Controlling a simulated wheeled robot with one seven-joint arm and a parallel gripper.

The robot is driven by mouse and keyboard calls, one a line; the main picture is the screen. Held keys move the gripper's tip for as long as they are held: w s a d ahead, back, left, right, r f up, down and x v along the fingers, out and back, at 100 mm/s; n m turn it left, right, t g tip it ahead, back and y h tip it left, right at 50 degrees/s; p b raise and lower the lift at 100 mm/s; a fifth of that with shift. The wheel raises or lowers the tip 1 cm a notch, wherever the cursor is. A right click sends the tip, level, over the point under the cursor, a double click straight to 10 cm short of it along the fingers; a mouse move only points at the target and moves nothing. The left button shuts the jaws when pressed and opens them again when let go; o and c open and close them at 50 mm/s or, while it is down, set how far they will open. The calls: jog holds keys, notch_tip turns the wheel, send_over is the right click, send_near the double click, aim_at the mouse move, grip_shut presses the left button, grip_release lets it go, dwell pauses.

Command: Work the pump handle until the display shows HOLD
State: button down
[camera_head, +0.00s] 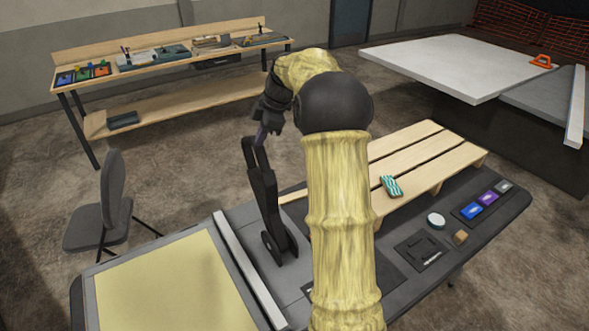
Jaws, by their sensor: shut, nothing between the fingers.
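A dark lever (266,200), which looks like the pump handle, stands nearly upright on the grey console (208,219). Its base sits near the middle of the console and its top leans slightly left. My gripper (261,136) is shut and empty at the top of the lever, pointing down. I cannot tell whether the fingers touch it. A large plain yellow panel (170,285) lies at the console's left, with no writing visible. No readable display text shows, and my arm hides part of the console's middle.
Small coloured blocks (488,198) and a white round piece (436,220) sit at the console's right. A grey chair (105,205) stands left; a workbench (170,60) is behind.

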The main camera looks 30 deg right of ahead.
jog(key=shift+w+a, duration=0.15)
jog(key=shift+w, duration=0.4)
jog(key=shift+s+r, duration=0.2)
jog(key=shift+r, duration=0.1)
jog(key=a+b+v, duration=0.1)
jog(key=v, duration=1.1)
jog(key=shift+w+r, duration=0.3)
jog(key=shift+r, duration=0.1)
jog(key=shift+w+a, duration=0.1)
jog(key=shift+a, duration=0.05)
